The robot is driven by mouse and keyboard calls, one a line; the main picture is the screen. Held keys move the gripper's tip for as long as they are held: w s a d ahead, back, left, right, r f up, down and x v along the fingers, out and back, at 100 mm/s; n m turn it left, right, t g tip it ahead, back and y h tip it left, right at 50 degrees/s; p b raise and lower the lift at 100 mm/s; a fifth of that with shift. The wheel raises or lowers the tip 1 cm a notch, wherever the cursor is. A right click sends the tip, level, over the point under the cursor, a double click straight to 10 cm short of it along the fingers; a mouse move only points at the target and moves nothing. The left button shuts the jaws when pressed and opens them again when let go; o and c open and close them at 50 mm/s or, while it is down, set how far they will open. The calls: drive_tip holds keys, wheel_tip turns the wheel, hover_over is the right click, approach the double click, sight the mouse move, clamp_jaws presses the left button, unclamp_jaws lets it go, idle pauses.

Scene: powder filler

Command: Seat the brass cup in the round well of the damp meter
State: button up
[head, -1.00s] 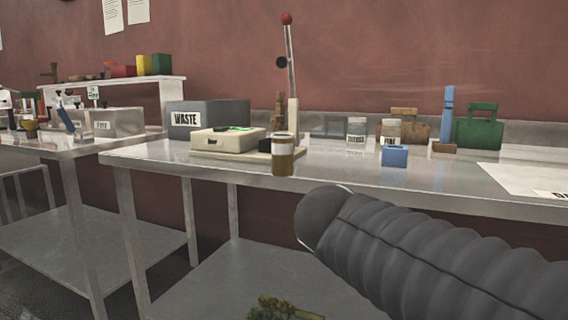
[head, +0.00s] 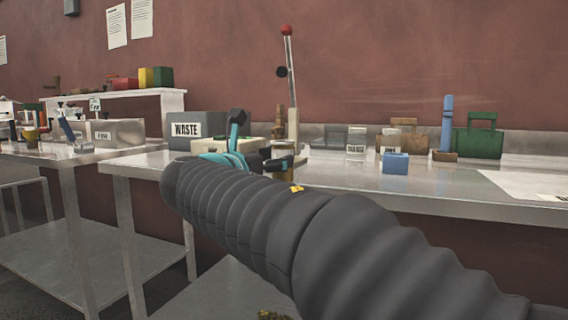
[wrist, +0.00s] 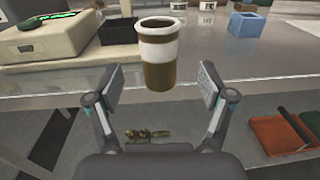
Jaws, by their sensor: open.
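A brown-gold cup with a white band and dark open top (wrist: 160,55) stands upright near the bench's front edge in the wrist view. I take it for the brass cup. In the head view, my gripper and arm partly hide it (head: 284,174). My gripper (wrist: 158,84) is open and empty, its fingers apart to the left and right of the cup's lower part, with the cup just ahead. It shows teal in the head view (head: 240,150). The cream box with a green strip, likely the damp meter (wrist: 70,42), sits left of the cup. I cannot make out its round well.
A grey WASTE bin (head: 188,126) stands behind the cream box. A red-knobbed lever (head: 290,75) rises nearby. The bench (head: 340,175) is clear between cup and blue block.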

sight(278, 157)
drive_tip(key=shift+x, duration=3.6)
drive_tip(key=shift+a, duration=0.15)
drive_tip(key=c, duration=1.3)
